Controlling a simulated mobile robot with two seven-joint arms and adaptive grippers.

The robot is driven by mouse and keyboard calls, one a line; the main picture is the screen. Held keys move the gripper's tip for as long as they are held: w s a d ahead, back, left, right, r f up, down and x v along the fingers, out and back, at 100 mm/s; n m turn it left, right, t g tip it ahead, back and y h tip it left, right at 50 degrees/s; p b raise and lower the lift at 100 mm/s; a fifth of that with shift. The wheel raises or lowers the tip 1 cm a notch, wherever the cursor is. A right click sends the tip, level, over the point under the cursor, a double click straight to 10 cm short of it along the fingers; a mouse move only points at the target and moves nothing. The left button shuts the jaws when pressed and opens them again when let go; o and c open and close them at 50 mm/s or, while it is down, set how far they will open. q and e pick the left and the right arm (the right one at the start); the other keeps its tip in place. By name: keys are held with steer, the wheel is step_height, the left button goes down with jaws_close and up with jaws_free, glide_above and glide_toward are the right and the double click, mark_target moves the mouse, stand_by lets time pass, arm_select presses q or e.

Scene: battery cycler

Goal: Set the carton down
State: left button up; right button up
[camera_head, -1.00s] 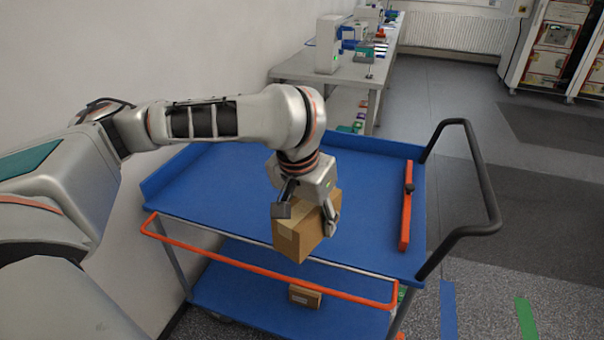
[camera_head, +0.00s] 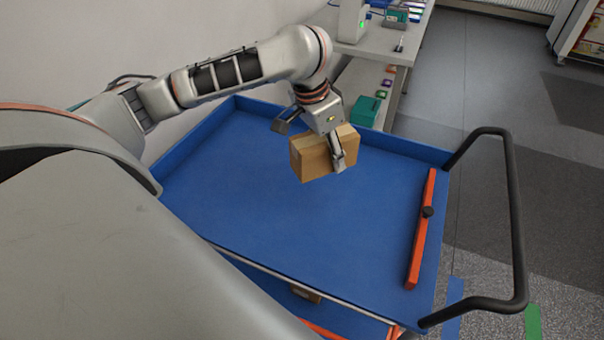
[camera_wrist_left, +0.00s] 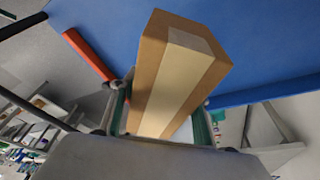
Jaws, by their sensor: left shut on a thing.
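The carton (camera_head: 313,160) is a brown cardboard box with a paler tape strip, which shows in the left wrist view (camera_wrist_left: 178,80). My left gripper (camera_head: 322,150) is shut on it, with one finger across its near side. The carton appears held above the blue top tray of the cart (camera_head: 250,200), over its back part; the exact gap under it is hard to tell. My right gripper is not in view.
An orange bar (camera_head: 422,225) with a black knob lies along the tray's right side. A black handle (camera_head: 515,220) stands out at the right. The tray's middle and left are clear. A bench (camera_head: 385,45) with devices stands behind. Another small carton (camera_head: 305,292) is on the lower shelf.

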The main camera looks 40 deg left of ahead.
mark_target(323, 211)
arm_select(q)
steer(key=shift+a, duration=0.35)
steer(key=shift+a+f+m, duration=0.15)
steer(key=shift+f+m, duration=0.05)
steer(key=shift+m, duration=0.1)
step_height(323, 211, down, 20)
steer(key=shift+w+r, duration=0.1)
steer(key=shift+r, duration=0.1)
steer(key=shift+f, duration=0.15)
steer(key=o, duration=1.3)
steer(key=v, duration=1.2)
